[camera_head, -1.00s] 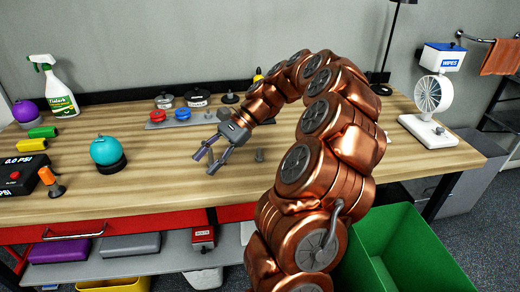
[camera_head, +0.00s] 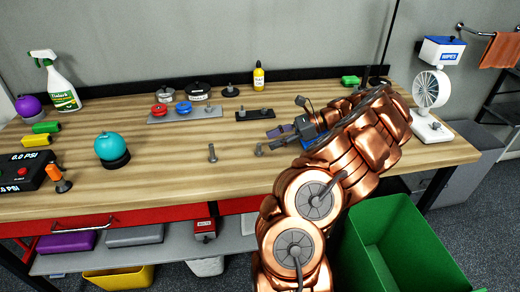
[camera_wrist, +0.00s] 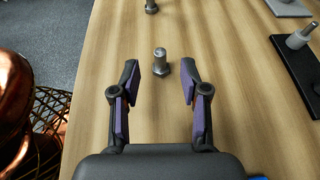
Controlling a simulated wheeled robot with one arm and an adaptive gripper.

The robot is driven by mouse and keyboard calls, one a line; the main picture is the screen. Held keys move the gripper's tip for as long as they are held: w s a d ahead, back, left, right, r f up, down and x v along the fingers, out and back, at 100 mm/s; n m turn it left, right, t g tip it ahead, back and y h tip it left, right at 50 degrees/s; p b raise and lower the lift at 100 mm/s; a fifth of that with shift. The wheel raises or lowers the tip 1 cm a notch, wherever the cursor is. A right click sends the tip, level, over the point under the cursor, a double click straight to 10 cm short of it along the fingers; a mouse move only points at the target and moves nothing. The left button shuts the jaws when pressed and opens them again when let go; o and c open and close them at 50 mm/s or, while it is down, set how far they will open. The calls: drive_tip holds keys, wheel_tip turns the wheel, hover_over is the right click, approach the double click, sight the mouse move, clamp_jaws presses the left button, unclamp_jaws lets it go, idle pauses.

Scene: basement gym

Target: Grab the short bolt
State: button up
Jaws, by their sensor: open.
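A grey metal bolt (camera_head: 259,150) stands on the wooden bench just off my fingertips, and it looks the shorter of two. In the wrist view this bolt (camera_wrist: 160,62) stands upright on its hex head, ahead of and between my fingertips. A taller-looking bolt (camera_head: 212,153) stands farther left; it also shows at the top of the wrist view (camera_wrist: 151,6). My gripper (camera_head: 274,139) points left, low over the bench. Its purple-padded fingers (camera_wrist: 174,82) are open and empty.
A black plate (camera_head: 243,117) with upright pegs and a grey plate (camera_head: 211,111) with red and blue knobs lie behind. A teal ball (camera_head: 108,146) on a black base sits left. A green bin (camera_head: 392,240) stands below the bench. Bench (camera_head: 170,183) is clear around the bolts.

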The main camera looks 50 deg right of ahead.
sight(259, 144)
drive_tip(key=shift+p+x, duration=0.55)
drive_tip(key=shift+x, duration=2.2)
clamp_jaws()
